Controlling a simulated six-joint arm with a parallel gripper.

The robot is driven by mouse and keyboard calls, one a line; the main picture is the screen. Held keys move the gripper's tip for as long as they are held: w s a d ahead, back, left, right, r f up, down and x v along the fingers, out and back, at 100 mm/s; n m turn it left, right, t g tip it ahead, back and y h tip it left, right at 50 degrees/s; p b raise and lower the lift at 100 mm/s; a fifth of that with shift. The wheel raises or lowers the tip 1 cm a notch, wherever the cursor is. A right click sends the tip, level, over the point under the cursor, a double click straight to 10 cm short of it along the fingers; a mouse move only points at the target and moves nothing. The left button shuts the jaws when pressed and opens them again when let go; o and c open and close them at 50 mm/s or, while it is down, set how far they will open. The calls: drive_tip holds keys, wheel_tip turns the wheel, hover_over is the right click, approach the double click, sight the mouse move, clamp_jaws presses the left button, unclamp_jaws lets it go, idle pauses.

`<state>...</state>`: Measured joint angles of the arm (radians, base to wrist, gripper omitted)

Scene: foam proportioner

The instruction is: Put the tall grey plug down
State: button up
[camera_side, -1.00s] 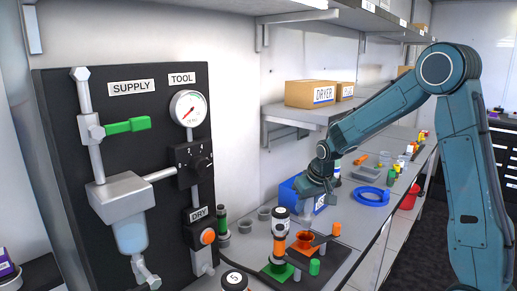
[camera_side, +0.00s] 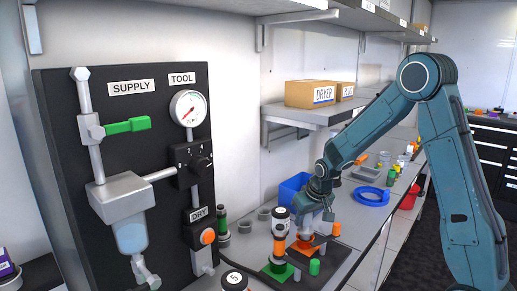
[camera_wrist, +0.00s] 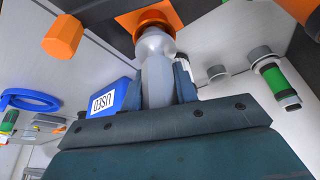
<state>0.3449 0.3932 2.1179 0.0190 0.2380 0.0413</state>
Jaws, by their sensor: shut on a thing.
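My gripper (camera_side: 314,218) is shut on the tall grey plug (camera_wrist: 156,70) over the work stand at the front of the bench. In the wrist view the plug stands out between my fingers (camera_wrist: 158,92), and its far end meets the orange cup (camera_wrist: 152,19). I cannot tell whether the end is inside the cup or only in front of it.
A black and orange bottle (camera_side: 281,232) stands close left of my gripper. An orange knob (camera_wrist: 62,36) and green cap (camera_side: 314,267) are near the stand. The blue USED box (camera_wrist: 108,100) and blue ring (camera_side: 371,196) lie behind. The wall panel (camera_side: 60,180) is at left.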

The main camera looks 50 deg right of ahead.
drive_tip(key=shift+f, duration=0.6)
drive_tip(key=o, duration=1)
drive_tip(key=shift+o, duration=0.2)
drive_tip(key=shift+r, duration=0.1)
drive_tip(key=shift+r, duration=0.8)
drive_tip(key=v, duration=1.1)
drive_tip(key=shift+s+r, duration=0.2)
drive_tip(key=shift+s, duration=0.05)
drive_tip(key=shift+a, duration=0.15)
